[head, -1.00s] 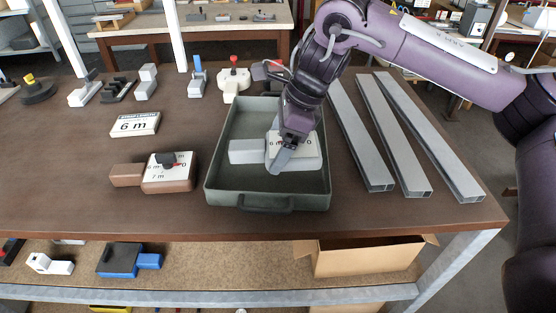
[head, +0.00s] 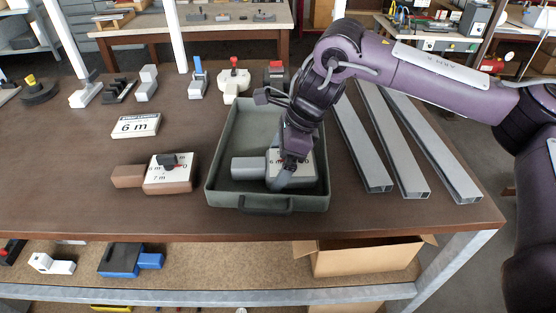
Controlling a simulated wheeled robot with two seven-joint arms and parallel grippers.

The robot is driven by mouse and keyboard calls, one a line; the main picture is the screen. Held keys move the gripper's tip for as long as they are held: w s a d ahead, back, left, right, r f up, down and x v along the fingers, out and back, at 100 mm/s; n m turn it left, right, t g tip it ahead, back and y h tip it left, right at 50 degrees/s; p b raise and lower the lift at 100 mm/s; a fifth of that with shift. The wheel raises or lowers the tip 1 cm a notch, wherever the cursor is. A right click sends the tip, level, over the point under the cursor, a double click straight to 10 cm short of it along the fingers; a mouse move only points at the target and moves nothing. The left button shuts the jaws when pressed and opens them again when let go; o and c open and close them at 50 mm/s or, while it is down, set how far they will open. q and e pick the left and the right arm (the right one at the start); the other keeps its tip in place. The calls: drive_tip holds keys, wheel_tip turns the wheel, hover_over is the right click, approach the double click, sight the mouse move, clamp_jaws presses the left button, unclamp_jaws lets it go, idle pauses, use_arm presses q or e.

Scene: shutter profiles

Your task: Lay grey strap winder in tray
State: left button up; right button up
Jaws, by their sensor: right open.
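The grey strap winder (head: 250,168) lies in the dark green-grey tray (head: 222,196), toward its front half. Its plain grey end points left, and its white labelled face is partly hidden by my gripper. My right gripper (head: 283,180) points down over the labelled part of the winder, inside the tray walls. Its jaws are open, and the fingertips are close to the winder; whether they touch it I cannot tell. My left gripper does not show.
A brown strap winder (head: 140,178) lies left of the tray, behind it a white "6 m" sign (head: 136,125). Several grey metal profiles (head: 398,150) lie to the right. Small tools, including a white-and-red one (head: 233,82), stand at the back. An open cardboard box (head: 365,260) sits below.

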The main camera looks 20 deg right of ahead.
drive_tip(key=b+v, duration=0.1)
drive_tip(key=v, duration=0.3)
drive_tip(key=shift+d+r, duration=0.15)
drive_tip(key=shift+r, duration=0.2)
drive_tip(key=p+v, duration=0.1)
drive_tip(key=v, duration=0.6)
drive_tip(key=shift+p, duration=0.3)
